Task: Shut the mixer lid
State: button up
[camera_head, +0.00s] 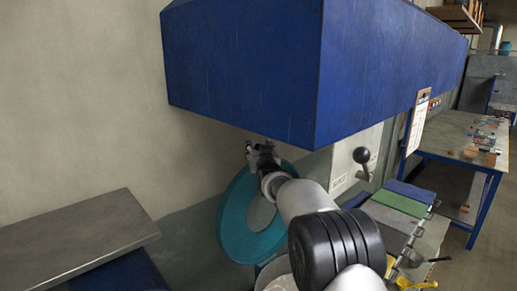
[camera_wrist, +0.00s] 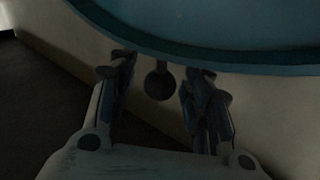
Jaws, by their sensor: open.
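The mixer lid (camera_head: 235,222) is a teal disc with a raised rim, standing tilted up near the wall in the head view. My arm covers part of it. In the wrist view its curved edge (camera_wrist: 200,50) crosses the top. My gripper (camera_head: 259,150) is at the lid's upper edge, below the blue hood. In the wrist view my gripper (camera_wrist: 160,72) is open, its two fingers apart. A dark round knob (camera_wrist: 158,83) shows between the fingers, just below the lid's edge. I cannot tell whether the fingers touch it.
A large blue hood (camera_head: 240,70) hangs close above my gripper. A black ball-ended lever (camera_head: 362,156) on a pale panel is to the right. A grey slab (camera_head: 75,237) is at left; a blue-legged workbench (camera_head: 450,140) stands at right.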

jog(key=shift+c, duration=0.6)
grip_shut()
